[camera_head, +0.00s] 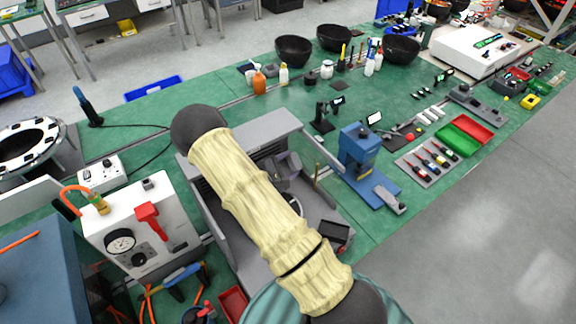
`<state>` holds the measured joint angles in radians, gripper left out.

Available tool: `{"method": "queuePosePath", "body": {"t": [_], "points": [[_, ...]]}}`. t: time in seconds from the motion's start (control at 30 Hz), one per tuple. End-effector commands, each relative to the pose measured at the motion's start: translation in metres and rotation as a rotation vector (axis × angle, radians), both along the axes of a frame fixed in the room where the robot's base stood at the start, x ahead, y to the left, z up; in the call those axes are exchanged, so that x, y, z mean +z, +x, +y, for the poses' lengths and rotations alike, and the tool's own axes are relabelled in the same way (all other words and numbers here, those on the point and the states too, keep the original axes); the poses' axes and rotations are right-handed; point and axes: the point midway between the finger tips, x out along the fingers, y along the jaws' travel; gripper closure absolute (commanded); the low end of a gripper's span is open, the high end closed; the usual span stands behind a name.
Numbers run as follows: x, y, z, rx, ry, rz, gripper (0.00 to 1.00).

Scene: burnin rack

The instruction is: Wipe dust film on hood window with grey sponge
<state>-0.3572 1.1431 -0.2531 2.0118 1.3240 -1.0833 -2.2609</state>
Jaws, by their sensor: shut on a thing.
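A grey box-like enclosure (268,126), which looks like the hood, stands on the green bench in the middle. My arm, in a cream sleeve with dark joints, crosses in front of it and covers much of it. A thin grey panel (320,152) juts from its right side; I cannot tell whether this is the window. No dust film can be made out. I cannot make out my gripper; the end of my arm is hidden behind the sleeve or among the grey parts inside the enclosure. The grey sponge is not visible.
A white box with a gauge and red lever (148,208) stands close left of the enclosure. A blue press (358,148) stands close right, with a tool tray (428,168) beyond. Black bowls (293,50) and bottles (259,82) stand behind. Open floor lies at the right.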

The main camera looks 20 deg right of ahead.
Motion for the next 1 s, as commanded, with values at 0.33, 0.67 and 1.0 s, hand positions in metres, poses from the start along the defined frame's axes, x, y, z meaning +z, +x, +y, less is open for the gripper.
{"method": "queuePosePath", "body": {"t": [0.33,0.67,1.0], "points": [[0.0,0.0,-0.006,-0.004,0.0,0.0,0.65],[0.0,0.001,-0.011,-0.004,-0.001,0.0,0.65],[0.0,0.003,-0.016,-0.003,0.0,0.001,0.65]]}}
